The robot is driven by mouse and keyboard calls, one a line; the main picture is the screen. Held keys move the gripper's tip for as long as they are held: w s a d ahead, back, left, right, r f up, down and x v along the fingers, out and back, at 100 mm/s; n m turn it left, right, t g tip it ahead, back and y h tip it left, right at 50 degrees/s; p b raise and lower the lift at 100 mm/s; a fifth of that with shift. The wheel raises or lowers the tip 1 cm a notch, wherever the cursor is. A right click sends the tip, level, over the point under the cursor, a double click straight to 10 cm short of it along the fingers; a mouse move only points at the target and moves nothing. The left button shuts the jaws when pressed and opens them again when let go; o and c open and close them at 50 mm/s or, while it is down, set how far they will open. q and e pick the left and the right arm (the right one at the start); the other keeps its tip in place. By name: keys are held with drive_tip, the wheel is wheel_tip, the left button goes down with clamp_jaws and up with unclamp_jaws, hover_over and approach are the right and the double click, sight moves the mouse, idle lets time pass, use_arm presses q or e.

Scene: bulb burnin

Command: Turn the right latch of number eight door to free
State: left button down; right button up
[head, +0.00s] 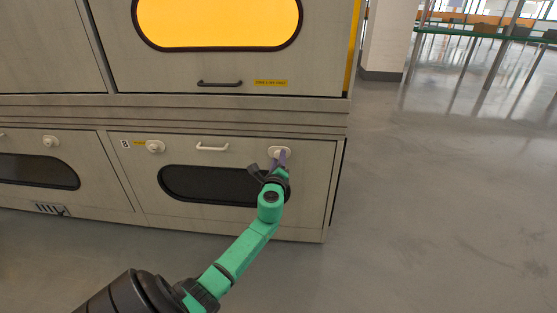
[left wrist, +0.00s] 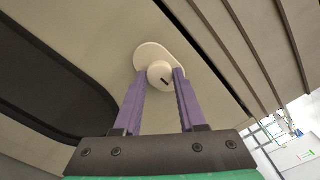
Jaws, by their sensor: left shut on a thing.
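The number eight door (head: 225,222) is the lower right door of the cabinet, with an "8" plate at its upper left. Its right latch (head: 279,151) is a cream oval plate with a round knob, near the door's upper right. In the left wrist view the right latch (left wrist: 158,72) has a dark slot mark on the knob. My left gripper (head: 281,157) is at this latch, its purple fingers on both sides of the knob and shut on it. The left gripper's fingertips (left wrist: 160,76) also show in the left wrist view. My right gripper is not in view.
The door's left latch (head: 155,146) and a white handle (head: 212,147) are to the left of the right latch. A dark window (head: 205,187) lies below them. Above is a door with a glowing orange window (head: 218,22). Open grey floor (head: 440,200) lies to the right.

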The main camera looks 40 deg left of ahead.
use_arm(q)
drive_tip(key=shift+c, duration=2.4)
unclamp_jaws()
drive_tip(key=p+v, duration=0.3)
drive_tip(key=v, duration=1.1)
drive_tip(key=shift+s+d, duration=0.2)
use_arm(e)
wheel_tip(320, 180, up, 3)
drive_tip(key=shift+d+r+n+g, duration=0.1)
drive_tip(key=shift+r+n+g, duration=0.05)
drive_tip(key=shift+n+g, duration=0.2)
